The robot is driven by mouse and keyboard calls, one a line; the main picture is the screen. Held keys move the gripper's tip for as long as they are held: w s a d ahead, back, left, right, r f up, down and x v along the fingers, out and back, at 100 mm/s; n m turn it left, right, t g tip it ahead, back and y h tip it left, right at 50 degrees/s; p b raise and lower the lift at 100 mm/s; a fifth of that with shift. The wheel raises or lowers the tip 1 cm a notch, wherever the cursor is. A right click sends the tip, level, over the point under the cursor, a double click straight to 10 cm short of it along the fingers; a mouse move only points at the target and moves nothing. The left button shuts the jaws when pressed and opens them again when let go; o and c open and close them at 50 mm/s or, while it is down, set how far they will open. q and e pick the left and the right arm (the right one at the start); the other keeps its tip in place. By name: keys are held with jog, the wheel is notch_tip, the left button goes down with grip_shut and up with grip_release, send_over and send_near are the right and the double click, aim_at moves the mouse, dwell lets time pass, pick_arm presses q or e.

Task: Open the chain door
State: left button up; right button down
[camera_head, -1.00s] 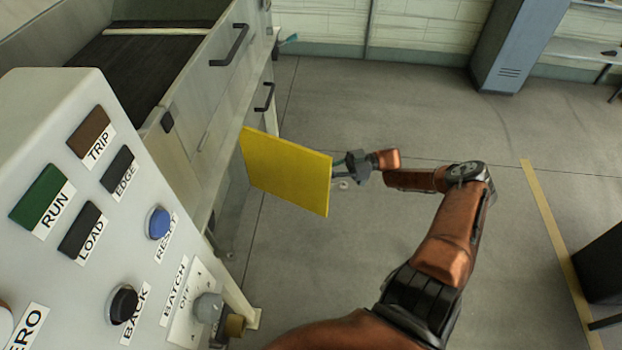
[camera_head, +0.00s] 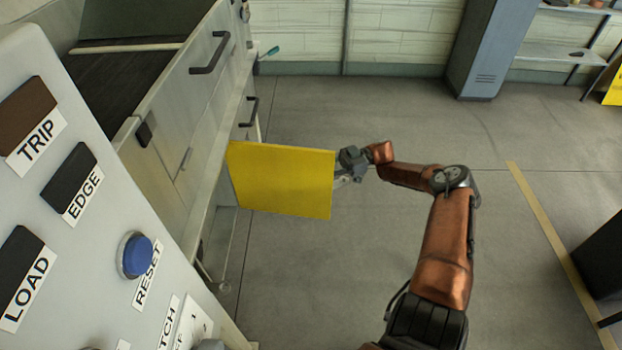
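The chain door is probably the yellow panel (camera_head: 282,182), standing out from the lower side of the pale machine at a wide angle. Its left edge is by the machine and its flat face is toward me. My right gripper (camera_head: 341,176) is at the panel's free right edge, with its fingers partly hidden by or against that edge. I cannot tell whether the fingers are closed on it or only touch it. My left gripper is not in view.
A slanted control panel (camera_head: 85,240) with buttons fills the left foreground, close to me. The machine has black handles (camera_head: 211,54) above the door. A blue-grey locker (camera_head: 490,50) stands at the back wall. The grey floor right of the door is open.

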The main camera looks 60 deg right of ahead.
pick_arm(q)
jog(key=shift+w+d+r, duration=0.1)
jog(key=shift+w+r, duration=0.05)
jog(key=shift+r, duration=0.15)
pick_arm(e)
jog(key=shift+d+f, duration=0.15)
jog(key=shift+f, duration=0.1)
jog(key=c, duration=2.2)
grip_release()
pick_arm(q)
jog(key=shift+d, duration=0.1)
pick_arm(e)
jog(key=shift+o, duration=1.1)
jog(key=shift+r, duration=0.15)
jog(key=shift+d, duration=0.1)
jog(key=v, duration=0.7)
jog(key=shift+d, duration=0.1)
